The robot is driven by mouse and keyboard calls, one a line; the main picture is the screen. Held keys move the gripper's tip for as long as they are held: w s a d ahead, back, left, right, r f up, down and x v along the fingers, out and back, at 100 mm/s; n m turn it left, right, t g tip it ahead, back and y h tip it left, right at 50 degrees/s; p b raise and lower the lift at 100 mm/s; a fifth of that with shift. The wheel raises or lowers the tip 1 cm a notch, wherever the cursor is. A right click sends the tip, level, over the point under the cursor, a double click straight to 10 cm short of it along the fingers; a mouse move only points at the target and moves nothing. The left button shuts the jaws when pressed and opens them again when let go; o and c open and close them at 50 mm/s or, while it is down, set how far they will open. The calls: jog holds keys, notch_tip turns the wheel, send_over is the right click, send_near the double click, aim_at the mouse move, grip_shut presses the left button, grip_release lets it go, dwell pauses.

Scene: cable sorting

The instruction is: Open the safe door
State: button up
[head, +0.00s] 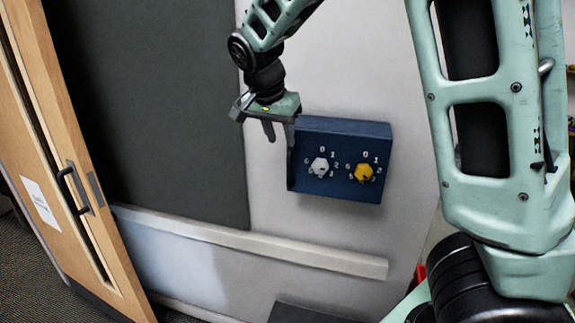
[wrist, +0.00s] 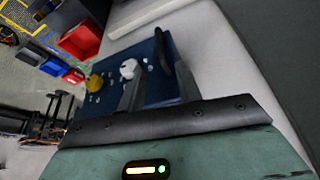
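The safe is a dark blue box (head: 340,133) on the pale wall panel, and its blue face also shows in the wrist view (wrist: 157,88). Its front carries a white knob (head: 319,167) and a yellow knob (head: 363,173), each ringed by white digits. Both knobs show in the wrist view, white (wrist: 129,69) and yellow (wrist: 94,82). I see no gap at the door. My gripper (head: 280,145) is at the safe's left edge, fingers apart, with nothing seen between them. A dark upright piece by that edge may be a finger or a handle; contact is unclear.
A dark grey board (head: 150,100) covers the wall to the left, above a pale ledge (head: 250,242). A wooden door (head: 60,170) with a black handle stands at far left. Red (wrist: 82,40) and blue (wrist: 53,66) bins show in the wrist view.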

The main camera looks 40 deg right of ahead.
aim_at(288, 165)
jog(key=p+x, duration=0.2)
jog(key=x, duration=1)
jog(key=shift+a, duration=0.1)
grip_shut()
